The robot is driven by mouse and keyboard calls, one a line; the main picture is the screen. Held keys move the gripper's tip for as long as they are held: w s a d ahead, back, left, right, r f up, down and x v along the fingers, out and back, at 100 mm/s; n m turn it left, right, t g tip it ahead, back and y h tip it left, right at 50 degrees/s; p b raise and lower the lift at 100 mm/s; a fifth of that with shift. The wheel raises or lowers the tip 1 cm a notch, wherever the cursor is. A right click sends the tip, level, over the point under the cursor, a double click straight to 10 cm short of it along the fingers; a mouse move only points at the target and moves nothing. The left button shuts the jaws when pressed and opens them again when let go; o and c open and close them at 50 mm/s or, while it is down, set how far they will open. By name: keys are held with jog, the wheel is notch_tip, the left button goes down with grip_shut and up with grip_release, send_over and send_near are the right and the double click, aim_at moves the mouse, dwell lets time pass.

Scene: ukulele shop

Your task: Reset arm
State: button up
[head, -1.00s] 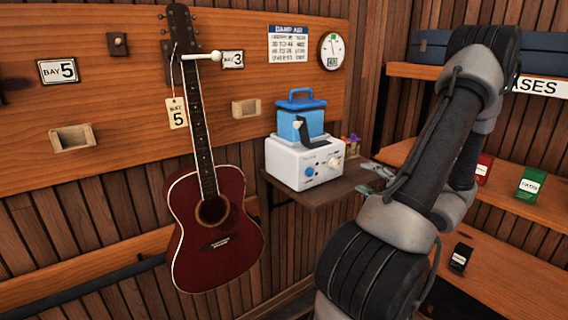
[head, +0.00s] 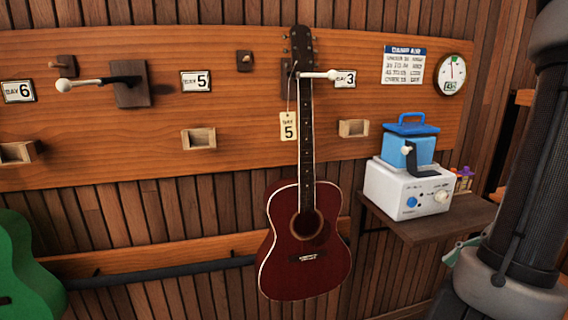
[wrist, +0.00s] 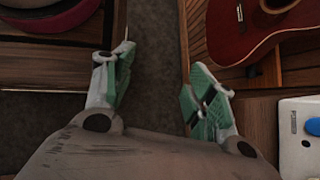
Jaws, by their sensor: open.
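My gripper (wrist: 160,95) is open in the wrist view, with its two green-padded fingers wide apart. Nothing is between them; dark floor shows in the gap. In the head view my arm stands along the right edge, and only a small green bit of the gripper shows beside the shelf. The dark red ukulele (head: 305,240) hangs upright on the wall by the BAY 3 sign, with a tag reading 5 on its neck. Part of its body also shows at the top right of the wrist view (wrist: 235,30), apart from my gripper.
A small wall shelf (head: 440,222) holds a white device (head: 410,190) with a blue-lidded container (head: 410,140) on top. A green instrument (head: 25,265) is at the lower left. An empty peg (head: 100,82) sticks out between the BAY 6 and BAY 5 signs.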

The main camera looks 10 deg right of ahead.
jog(key=w+a+r+n+t+h, duration=0.1)
jog(key=a+r+n+h, duration=0.2)
jog(key=a+r+n, duration=0.2)
jog(key=w+a+r+n+t+h, duration=0.1)
jog(key=a+r+n+h, duration=0.3)
jog(key=r+n, duration=0.7)
jog(key=w+n, duration=0.1)
jog(key=n, duration=0.3)
jog(key=shift+a, duration=0.4)
